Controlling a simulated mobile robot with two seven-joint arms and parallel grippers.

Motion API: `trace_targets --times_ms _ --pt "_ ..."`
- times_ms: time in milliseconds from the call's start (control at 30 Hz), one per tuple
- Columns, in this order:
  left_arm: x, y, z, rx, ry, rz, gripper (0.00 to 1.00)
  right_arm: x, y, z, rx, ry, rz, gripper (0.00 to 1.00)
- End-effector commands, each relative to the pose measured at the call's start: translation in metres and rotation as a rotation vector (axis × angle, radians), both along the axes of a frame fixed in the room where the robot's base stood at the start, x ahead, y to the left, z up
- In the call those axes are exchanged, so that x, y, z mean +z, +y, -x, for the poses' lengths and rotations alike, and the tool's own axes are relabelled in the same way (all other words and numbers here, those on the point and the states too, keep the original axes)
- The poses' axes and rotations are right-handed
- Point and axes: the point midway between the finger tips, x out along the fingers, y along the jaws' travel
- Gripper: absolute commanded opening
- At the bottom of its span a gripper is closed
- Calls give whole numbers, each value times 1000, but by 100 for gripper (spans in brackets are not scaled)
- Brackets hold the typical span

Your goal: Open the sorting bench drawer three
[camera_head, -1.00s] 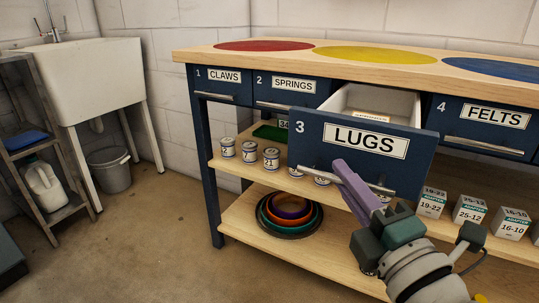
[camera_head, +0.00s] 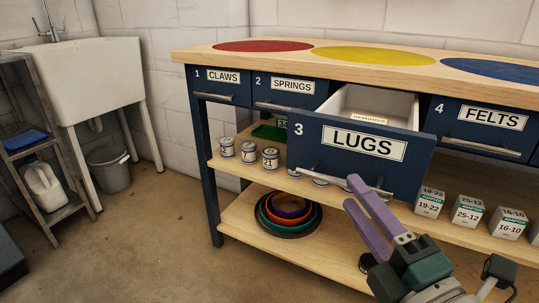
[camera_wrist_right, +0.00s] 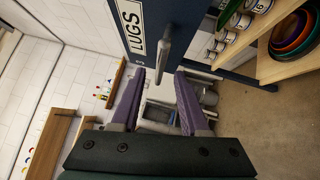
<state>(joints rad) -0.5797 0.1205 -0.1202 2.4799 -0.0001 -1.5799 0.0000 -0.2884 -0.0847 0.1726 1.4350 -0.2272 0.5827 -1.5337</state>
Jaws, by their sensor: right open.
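Drawer three (camera_head: 325,148), blue and labelled LUGS, stands pulled out from the bench, and its white inside with a small label shows. Its silver bar handle (camera_head: 345,184) runs along the lower front. My right gripper (camera_head: 352,194) is open, its purple fingers just below and in front of the handle. In the right wrist view the handle (camera_wrist_right: 176,40) lies ahead of the spread fingers (camera_wrist_right: 158,75), with nothing between them. My left gripper is not in view.
Drawers one (camera_head: 222,86), two (camera_head: 285,90) and four (camera_head: 487,127) are shut. The lower shelves hold cans (camera_head: 270,158), nested bowls (camera_head: 290,215) and adapter boxes (camera_head: 468,211). A sink (camera_head: 85,80) stands at the left. The floor in front is clear.

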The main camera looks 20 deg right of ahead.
Motion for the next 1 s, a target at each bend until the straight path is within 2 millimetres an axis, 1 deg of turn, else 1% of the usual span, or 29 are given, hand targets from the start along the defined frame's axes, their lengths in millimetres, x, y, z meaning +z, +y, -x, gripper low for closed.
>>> trace_targets --times_ms 33,100,200,333,467,867,933,967,1000 --pt "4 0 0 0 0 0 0 -1 0 12 -2 5 -1 45" --pt "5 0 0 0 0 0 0 -3 1 25 -2 5 -1 45" --pt "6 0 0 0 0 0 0 -6 3 41 -1 3 0 45" --pt "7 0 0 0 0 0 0 -7 4 54 0 1 1 45" --pt "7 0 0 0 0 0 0 -8 4 58 0 -1 1 45" --pt "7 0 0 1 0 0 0 -8 4 57 -1 0 0 45" --pt "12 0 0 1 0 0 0 -3 3 56 -1 8 -11 45" --pt "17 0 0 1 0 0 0 1 2 55 0 16 -23 45" --pt "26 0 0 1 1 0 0 9 1 52 -1 35 -49 45"
